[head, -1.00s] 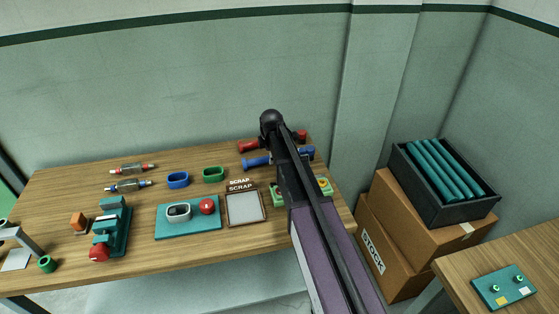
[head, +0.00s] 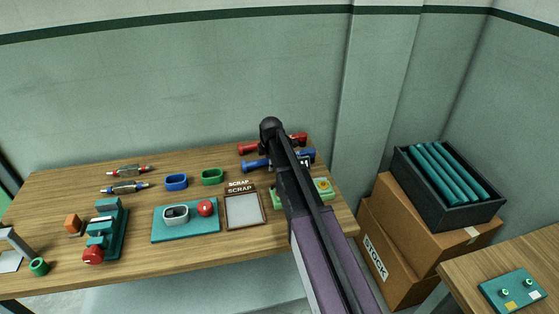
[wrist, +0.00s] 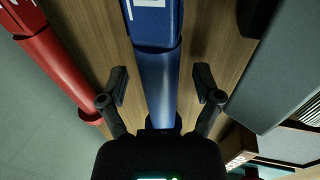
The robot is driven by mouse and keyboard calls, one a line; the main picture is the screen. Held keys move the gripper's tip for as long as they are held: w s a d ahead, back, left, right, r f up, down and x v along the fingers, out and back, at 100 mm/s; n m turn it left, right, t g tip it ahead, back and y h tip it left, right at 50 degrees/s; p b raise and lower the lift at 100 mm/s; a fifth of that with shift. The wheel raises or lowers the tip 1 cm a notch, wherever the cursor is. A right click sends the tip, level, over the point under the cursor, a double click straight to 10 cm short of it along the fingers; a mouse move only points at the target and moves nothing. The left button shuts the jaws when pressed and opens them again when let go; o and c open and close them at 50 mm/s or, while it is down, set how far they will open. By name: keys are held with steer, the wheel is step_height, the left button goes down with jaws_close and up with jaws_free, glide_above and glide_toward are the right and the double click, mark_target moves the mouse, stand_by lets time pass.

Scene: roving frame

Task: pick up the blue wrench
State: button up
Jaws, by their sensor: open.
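The blue wrench (head: 255,166) lies on the wooden bench near its right end. My arm crosses over its middle in the head view, and its right end shows beyond. In the wrist view the blue wrench (wrist: 160,80) runs up the picture between the two fingers of my gripper (wrist: 160,86). The gripper is open, with one finger on each side of the shaft and a visible gap to each. Its lower end goes out of sight behind the gripper body. In the head view the fingers are hidden behind my arm.
A red wrench (head: 250,148) lies just behind the blue one; it also shows at left in the wrist view (wrist: 55,65). A green panel (head: 324,190) lies in front, partly behind my arm. A scrap tray (head: 228,213) lies to the left. Boxes (head: 400,250) stand right of the bench.

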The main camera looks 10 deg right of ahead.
jaws_close()
steer(key=shift+r, duration=0.15)
stand_by(0.4)
step_height(320, 180, up, 10)
steer(key=p, duration=1)
stand_by(0.8)
